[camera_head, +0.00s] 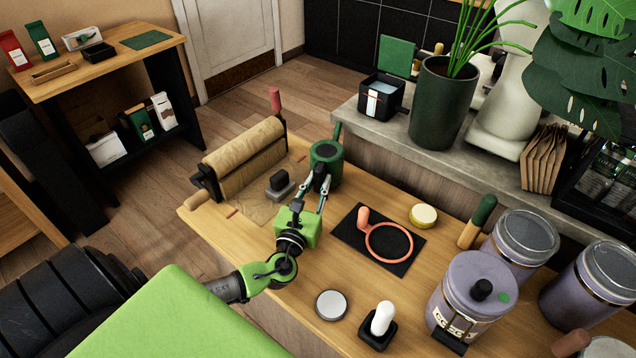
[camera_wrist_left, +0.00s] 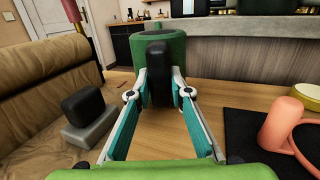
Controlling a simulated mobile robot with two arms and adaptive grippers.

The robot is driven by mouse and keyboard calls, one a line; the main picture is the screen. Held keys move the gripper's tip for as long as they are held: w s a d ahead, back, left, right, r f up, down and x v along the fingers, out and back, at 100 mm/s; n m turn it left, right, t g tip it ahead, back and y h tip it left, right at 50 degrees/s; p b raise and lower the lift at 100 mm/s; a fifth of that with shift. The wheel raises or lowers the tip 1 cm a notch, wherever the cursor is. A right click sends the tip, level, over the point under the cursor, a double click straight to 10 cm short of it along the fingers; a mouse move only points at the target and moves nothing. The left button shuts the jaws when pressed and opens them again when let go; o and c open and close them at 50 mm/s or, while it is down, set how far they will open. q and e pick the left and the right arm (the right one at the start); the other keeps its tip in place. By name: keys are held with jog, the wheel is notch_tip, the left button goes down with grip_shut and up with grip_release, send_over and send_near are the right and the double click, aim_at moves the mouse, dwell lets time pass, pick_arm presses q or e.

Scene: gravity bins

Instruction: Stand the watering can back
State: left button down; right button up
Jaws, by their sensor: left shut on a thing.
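The watering can (camera_head: 326,152) is a small dark green can with a black handle and a thin spout at its back. It appears upright at the back edge of the wooden counter (camera_head: 265,240); I cannot tell whether its base touches the wood. My left gripper (camera_head: 322,184) is shut on the can's black handle from the near side. In the left wrist view, the fingers (camera_wrist_left: 160,92) close on both sides of the black handle (camera_wrist_left: 157,72), with the green body (camera_wrist_left: 178,58) behind it. My right gripper is not in view.
A brown paper roll (camera_head: 240,160) and a black-handled grey block (camera_head: 280,185) lie left of the can. A black mat (camera_head: 350,238) with a coral ring (camera_head: 388,262) lies right, near a yellow-lidded tin (camera_head: 423,216). Purple canisters (camera_head: 470,290) crowd the right; a stone ledge (camera_head: 390,140) runs behind.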

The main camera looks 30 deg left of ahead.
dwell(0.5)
pick_arm(q)
jog(key=c, duration=1.8)
grip_release()
jog(key=shift+o, duration=0.2)
jog(key=shift+s+f, duration=0.1)
jog(key=shift+f, duration=0.15)
jog(key=v, duration=1.2)
